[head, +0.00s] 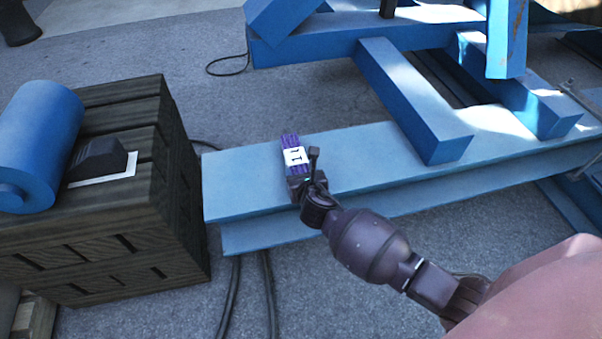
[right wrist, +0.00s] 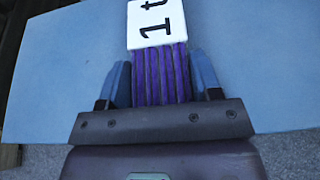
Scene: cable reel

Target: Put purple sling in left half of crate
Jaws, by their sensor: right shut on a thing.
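The purple sling (head: 289,140) is a small bundle of purple strands with a white label band marked in black. My right gripper (head: 298,180) is shut on its near end, and the label shows beyond the fingers. In the right wrist view the purple strands (right wrist: 160,78) run between the two blue fingers. The sling is over the blue beam; I cannot tell if it touches it. A dark wooden crate-like box (head: 140,225) stands at the left, and I see no open inside. My left gripper is not in view.
A blue cylinder (head: 38,140) and a black block (head: 98,160) with a white sheet under it lie on the box. The blue beam (head: 235,185) belongs to a larger blue frame (head: 400,95) at the right. Dark cables (head: 268,290) lie on the grey floor.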

